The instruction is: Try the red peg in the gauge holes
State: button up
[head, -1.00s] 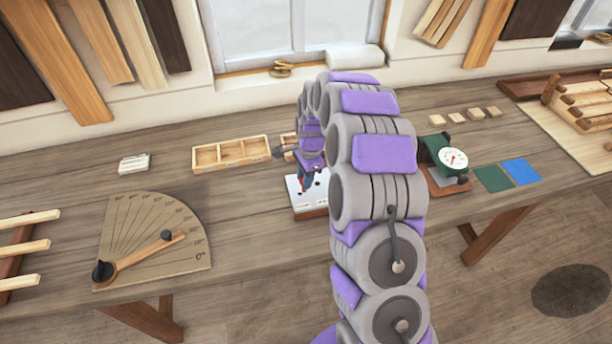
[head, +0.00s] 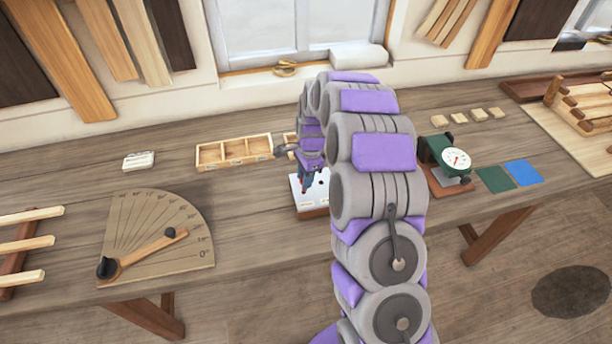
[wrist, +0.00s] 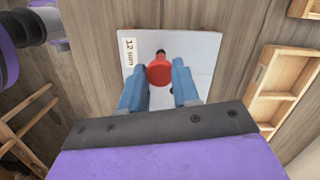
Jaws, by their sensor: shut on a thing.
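My gripper (wrist: 160,76) has two blue fingers, one on each side of the red peg (wrist: 159,70), and is shut on it. The peg is seen nearly end-on in the wrist view, over the white face of the gauge block (wrist: 203,50). A dark spot shows just beyond the peg, and part of a dark hole shows beside the right finger. Whether the peg's tip is in a hole or above the face cannot be told. In the head view my gripper (head: 305,178) is over the gauge block (head: 313,205), partly hidden by my arm.
A wooden compartment tray (head: 234,152) lies behind and left of the block. A protractor board (head: 157,240) with a pivoting arm lies at the left. A green dial gauge (head: 445,163) stands to the right. Bare bench lies between the protractor and the block.

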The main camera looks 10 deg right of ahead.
jog(key=shift+a, duration=0.3)
jog(key=shift+d+f+p, duration=0.2)
jog(key=shift+f+p, duration=0.3)
jog(key=shift+f, duration=0.1)
dwell(1.3)
jog(key=shift+r, duration=0.1)
jog(key=shift+r+p, duration=0.75)
jog(key=shift+r, duration=0.85)
jog(key=shift+f, duration=0.1)
jog(key=shift+w+f, duration=0.1)
jog(key=shift+f, duration=0.9)
jog(key=shift+f, duration=0.6)
dwell(0.6)
